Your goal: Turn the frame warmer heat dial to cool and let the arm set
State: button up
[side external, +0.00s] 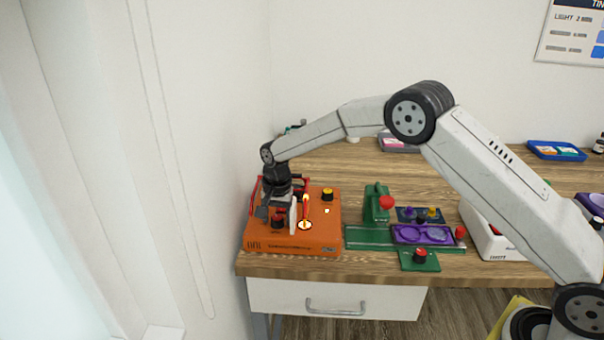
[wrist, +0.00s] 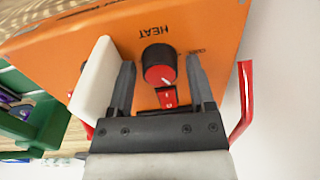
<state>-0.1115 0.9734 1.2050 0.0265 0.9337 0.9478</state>
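The frame warmer (side external: 320,238) is an orange box at the left end of the table. In the wrist view, its orange face (wrist: 215,30) carries the upside-down word HEAT. The heat dial (wrist: 157,62) is a black knob with a red top and a pale pointer mark; the setting it points to is unclear. It also shows in the side view (side external: 278,222), partly under my gripper. My gripper (wrist: 160,62) is open, its two dark fingers on either side of the dial. Narrow gaps show between dial and fingers. My gripper comes down from above in the side view (side external: 277,212).
A white upright piece (wrist: 92,80) stands close beside the left finger, and a red bent bar (wrist: 243,105) is at the right. A yellow-topped knob (side external: 327,194) is on the warmer. A green fixture (side external: 376,205) and purple glasses tray (side external: 428,235) stand to the right.

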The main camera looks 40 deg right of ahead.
grip_shut()
jog(key=shift+n, duration=0.4)
jog(key=n, duration=1.1)
jog(key=shift+w, duration=0.1)
dwell(0.3)
jog(key=shift+o, duration=1.5)
grip_release()
jog(key=shift+r, duration=0.1)
